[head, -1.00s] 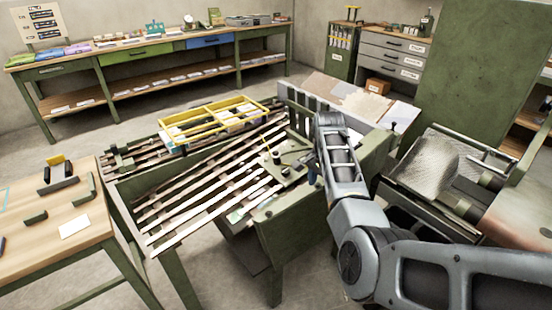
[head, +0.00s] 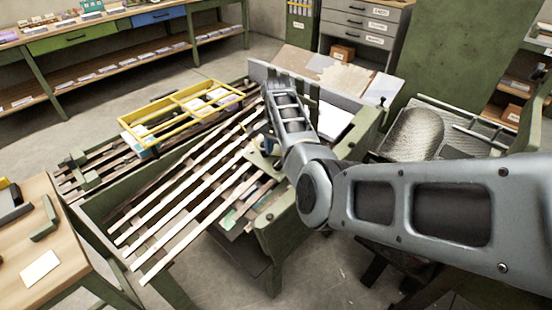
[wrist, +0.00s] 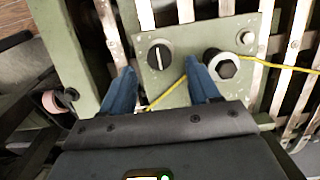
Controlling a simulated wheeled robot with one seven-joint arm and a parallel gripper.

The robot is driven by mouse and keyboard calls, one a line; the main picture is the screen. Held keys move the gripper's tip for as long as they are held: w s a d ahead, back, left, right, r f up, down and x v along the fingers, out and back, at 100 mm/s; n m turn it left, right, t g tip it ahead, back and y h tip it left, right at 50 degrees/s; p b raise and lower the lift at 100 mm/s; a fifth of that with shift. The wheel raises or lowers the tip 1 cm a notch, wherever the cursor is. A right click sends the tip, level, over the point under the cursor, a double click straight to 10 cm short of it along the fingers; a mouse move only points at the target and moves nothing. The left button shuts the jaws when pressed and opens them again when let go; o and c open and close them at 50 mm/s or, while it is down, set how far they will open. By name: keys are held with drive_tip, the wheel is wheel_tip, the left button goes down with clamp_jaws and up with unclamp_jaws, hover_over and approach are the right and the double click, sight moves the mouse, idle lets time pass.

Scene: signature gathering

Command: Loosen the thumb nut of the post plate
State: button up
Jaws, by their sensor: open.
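In the wrist view the green post plate (wrist: 182,95) lies ahead of my gripper (wrist: 159,67). A round black knob with a pale bar across it (wrist: 159,55), perhaps the thumb nut, is just beyond and between my two blue fingertips. The fingers are apart with nothing gripped; I cannot tell their height above the knob. A round dark post with a hexagonal top (wrist: 222,66) stands right of the right finger. A yellow cord (wrist: 262,62) runs by it and across the plate. In the head view the plate (head: 262,161) is partly hidden by my arm.
Pale wooden slats (head: 190,200) spread left of the plate in a green frame. A yellow divided tray (head: 165,128) stands behind them. A wooden table (head: 60,225) is at the front left.

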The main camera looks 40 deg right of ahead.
sight(277, 163)
drive_tip(key=shift+f, duration=1.7)
drive_tip(key=c, duration=1)
